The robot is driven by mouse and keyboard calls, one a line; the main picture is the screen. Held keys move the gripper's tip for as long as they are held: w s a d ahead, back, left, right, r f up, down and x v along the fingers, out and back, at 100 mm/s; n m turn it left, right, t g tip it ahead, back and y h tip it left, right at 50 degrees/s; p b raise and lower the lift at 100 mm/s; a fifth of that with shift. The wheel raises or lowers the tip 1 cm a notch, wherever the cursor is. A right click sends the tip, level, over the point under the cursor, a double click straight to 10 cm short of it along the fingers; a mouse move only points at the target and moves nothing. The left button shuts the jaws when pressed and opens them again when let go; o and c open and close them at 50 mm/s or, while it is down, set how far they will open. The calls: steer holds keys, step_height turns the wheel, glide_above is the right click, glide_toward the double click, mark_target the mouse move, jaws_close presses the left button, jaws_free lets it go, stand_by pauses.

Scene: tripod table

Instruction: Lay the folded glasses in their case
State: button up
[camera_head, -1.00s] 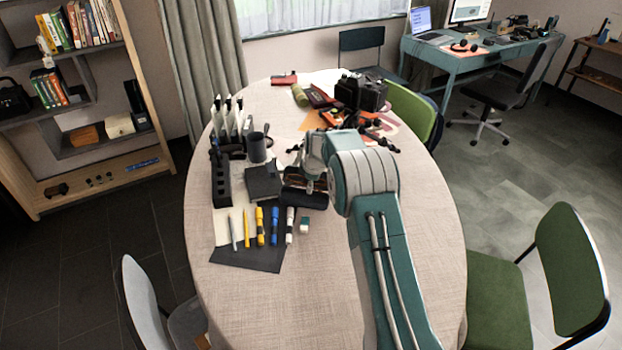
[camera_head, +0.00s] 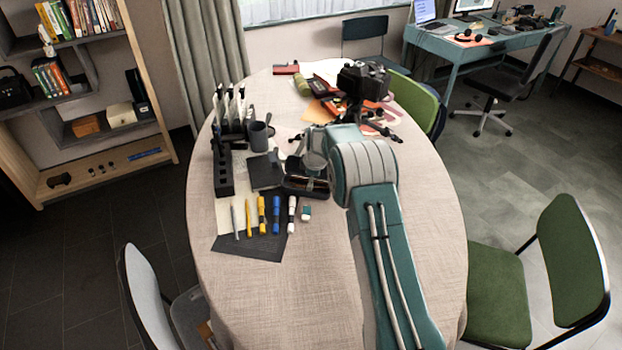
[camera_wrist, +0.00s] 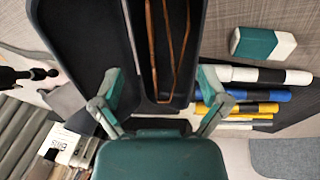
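The glasses case (camera_head: 291,191) lies open on the table, dark inside and out. In the wrist view its lid half (camera_wrist: 75,40) is at left and its tray (camera_wrist: 188,60) at right. The folded glasses (camera_wrist: 168,55), with thin brown frames, lie lengthwise in the tray; their far end is cut off by the picture edge. They show as a brown streak in the head view (camera_head: 320,184). My gripper (camera_wrist: 160,86) is open, its fingers spread wide on either side of the glasses' near end, with nothing gripped. In the head view my wrist hides part of the case.
Several pens and markers (camera_head: 262,214) and a green-white eraser (camera_head: 306,212) lie beside the case on the near side. A dark notebook (camera_head: 265,172), a mug (camera_head: 258,136) and a black holder (camera_head: 223,174) stand left. A camera on a tripod (camera_head: 362,82) stands behind. The near tablecloth is clear.

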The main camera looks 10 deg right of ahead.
steer(key=v, duration=1.1)
steer(key=shift+r, duration=0.4)
